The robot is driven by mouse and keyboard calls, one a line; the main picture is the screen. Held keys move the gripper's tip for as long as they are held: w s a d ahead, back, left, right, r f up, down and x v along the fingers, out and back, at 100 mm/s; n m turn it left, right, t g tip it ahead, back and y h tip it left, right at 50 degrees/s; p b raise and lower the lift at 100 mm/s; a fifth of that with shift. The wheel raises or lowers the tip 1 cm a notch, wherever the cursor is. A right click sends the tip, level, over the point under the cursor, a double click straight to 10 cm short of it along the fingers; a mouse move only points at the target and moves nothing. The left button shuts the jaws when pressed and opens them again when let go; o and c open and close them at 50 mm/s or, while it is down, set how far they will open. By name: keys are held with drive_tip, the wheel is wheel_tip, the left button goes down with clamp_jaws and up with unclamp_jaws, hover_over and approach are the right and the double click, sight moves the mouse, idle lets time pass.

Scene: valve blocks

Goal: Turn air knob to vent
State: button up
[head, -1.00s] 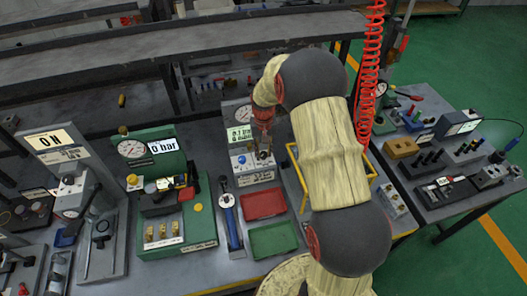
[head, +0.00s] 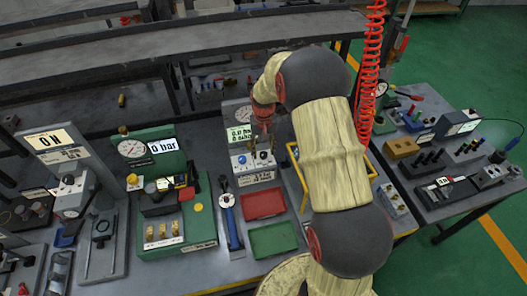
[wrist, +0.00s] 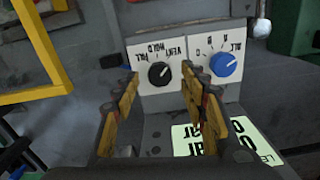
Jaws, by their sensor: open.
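The air knob (wrist: 159,75) is black and round, on a white panel with FILL, HOLD and VENT labels that read upside down in the wrist view. Its white mark appears to point up and right, toward VENT. My gripper (wrist: 162,100) is open, with yellow-brown fingers on either side of the view of the knob and nothing between them. The fingers look apart from the knob. In the head view, my gripper (head: 263,128) hangs above and behind the knob panel (head: 254,160).
A blue selector knob (wrist: 223,64) sits close beside the air knob. A lit display (wrist: 205,138) lies by the panel. A yellow frame (wrist: 35,50) stands close to one side. Red (head: 263,204) and green (head: 273,239) trays lie in front of the panel.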

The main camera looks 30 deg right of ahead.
sight(264, 154)
wheel_tip(264, 154, up, 11)
idle(0.3)
idle(0.5)
drive_tip(key=s+a+r+n+t+b, duration=0.1)
drive_tip(key=s+a+r+t, duration=0.1)
drive_tip(key=s+a+r, duration=0.3)
drive_tip(key=s+a+r+n+t, duration=0.1)
drive_tip(key=s+a+r, duration=0.4)
drive_tip(key=s, duration=0.8)
drive_tip(key=s+a+r+n+t+b, duration=0.1)
drive_tip(key=s+a+r, duration=0.4)
drive_tip(key=s, duration=0.5)
drive_tip(key=shift+a+r+n+t+b, duration=0.15)
drive_tip(key=shift+a+n+t+b, duration=0.15)
drive_tip(key=shift+a+n+t, duration=0.6)
drive_tip(key=shift+s, duration=0.1)
